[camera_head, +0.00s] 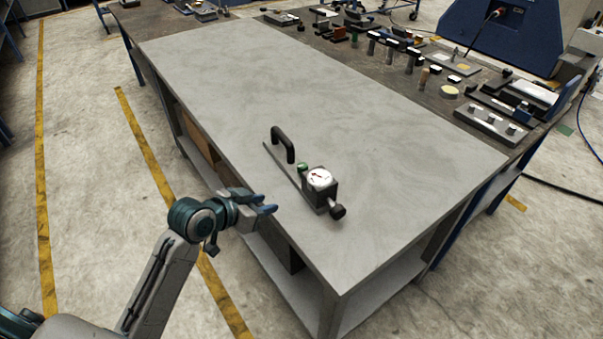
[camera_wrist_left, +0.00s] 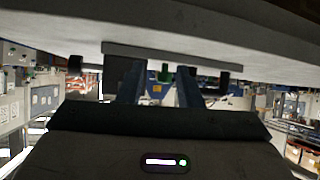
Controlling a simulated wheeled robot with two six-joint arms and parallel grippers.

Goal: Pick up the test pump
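The test pump (camera_head: 319,179) lies on the grey table near its front edge. It has a flat base bar, a black handle at the far left end, a green knob, a white round gauge and a black knob at the near right end. My left gripper (camera_head: 270,203) is open and empty, to the left of the pump at the table edge and apart from it. The left wrist view looks upside down; the pump's base bar (camera_wrist_left: 170,53) hangs across it, with the green knob showing between my spread fingers (camera_wrist_left: 160,88). My right gripper is not in view.
The grey table (camera_head: 250,80) is otherwise bare, with free room behind and right of the pump. A darker bench (camera_head: 390,80) beyond it carries many small tools and blocks. The grey table has a lower shelf (camera_head: 385,275).

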